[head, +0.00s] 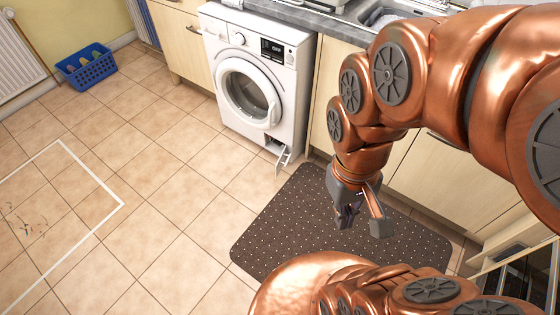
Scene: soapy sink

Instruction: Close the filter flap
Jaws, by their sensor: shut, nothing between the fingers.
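The white washing machine (262,72) stands under the counter, with its round door (247,93) closed. At its lower right front corner, the small filter flap (284,160) is swung open and sticks out from the front. The filter recess (272,146) shows beside it, small and shadowed. My gripper (363,222) hangs over the dark mat, to the right of the flap and nearer the camera. It is shut and empty, and clear of the flap. Its fingers point downward.
The dark dotted mat (310,250) lies on the tiled floor in front of the cabinets. A blue basket (87,70) stands at the far left by the wall. The sink (385,14) is in the counter above. Tiled floor left of the mat is clear.

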